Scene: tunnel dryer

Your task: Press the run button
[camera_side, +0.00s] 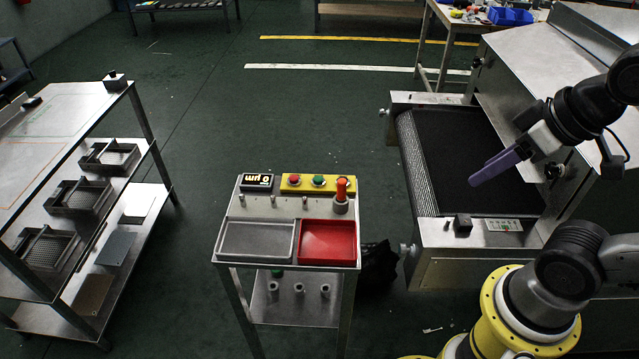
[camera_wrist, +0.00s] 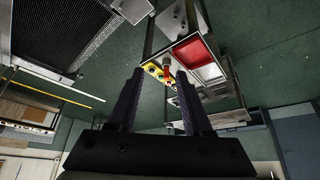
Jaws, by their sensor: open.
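A yellow button box (camera_side: 290,189) stands at the back of a small metal stand, with a red button (camera_side: 294,180) and a green button (camera_side: 318,181) on its top. No label reading run is legible. The box also shows in the wrist view (camera_wrist: 152,68), small and far off, between my fingers. My gripper (camera_side: 474,182) is open and empty, its purple fingers over the black dryer belt (camera_side: 455,150), well to the right of the box. In the wrist view my gripper (camera_wrist: 160,73) has its two fingers apart. Nothing touches the buttons.
A red lever (camera_side: 341,188) stands upright right of the box; a display (camera_side: 257,182) is on its left. Grey (camera_side: 257,241) and red (camera_side: 328,242) trays lie in front. The dryer has a small panel (camera_side: 504,225). A rack (camera_side: 60,150) is at left.

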